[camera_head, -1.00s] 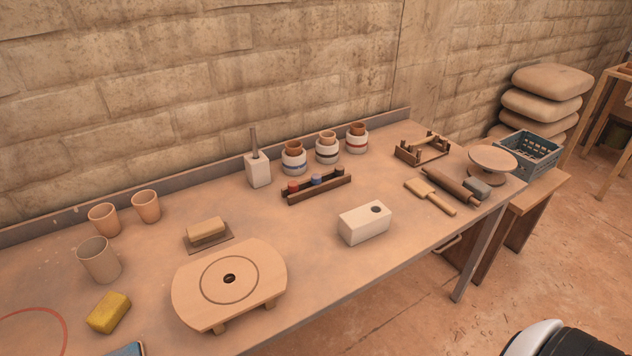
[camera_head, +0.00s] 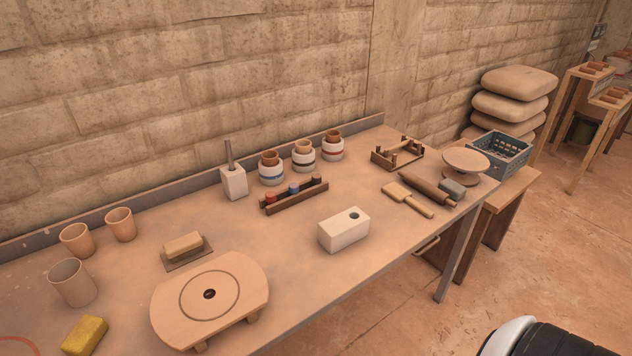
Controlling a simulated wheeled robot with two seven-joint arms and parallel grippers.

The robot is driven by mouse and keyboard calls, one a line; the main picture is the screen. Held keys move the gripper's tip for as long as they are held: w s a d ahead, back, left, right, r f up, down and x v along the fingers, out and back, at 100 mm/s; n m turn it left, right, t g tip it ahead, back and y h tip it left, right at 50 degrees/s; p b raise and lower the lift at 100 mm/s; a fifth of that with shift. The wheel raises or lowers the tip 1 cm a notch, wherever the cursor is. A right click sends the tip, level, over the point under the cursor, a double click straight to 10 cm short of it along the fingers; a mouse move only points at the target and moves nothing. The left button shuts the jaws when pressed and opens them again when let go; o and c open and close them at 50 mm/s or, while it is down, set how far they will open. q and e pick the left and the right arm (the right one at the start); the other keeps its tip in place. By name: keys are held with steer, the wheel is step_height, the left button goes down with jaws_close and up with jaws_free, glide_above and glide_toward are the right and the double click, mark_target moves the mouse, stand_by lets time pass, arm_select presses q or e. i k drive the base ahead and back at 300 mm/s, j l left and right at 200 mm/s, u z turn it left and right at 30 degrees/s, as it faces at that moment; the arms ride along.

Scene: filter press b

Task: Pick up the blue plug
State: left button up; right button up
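The blue plug (camera_head: 294,189) sits in a dark wooden rack (camera_head: 297,198) on the workbench. A red plug (camera_head: 271,197) stands in the same rack to its left, and a dark plug (camera_head: 315,181) to its right. A white block with a round hole (camera_head: 343,230) lies in front of the rack. Neither of my grippers is in view.
Behind the rack stand several banded jars (camera_head: 303,157) and a white holder (camera_head: 233,182). A round wooden board (camera_head: 210,299) lies front left, cups (camera_head: 74,282) further left. A rolling pin (camera_head: 429,188) and turntable (camera_head: 466,162) are right.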

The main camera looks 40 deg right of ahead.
mark_target(294, 187)
steer(key=l+u, duration=0.4)
steer(key=l, duration=1.05)
steer(key=i, duration=0.05)
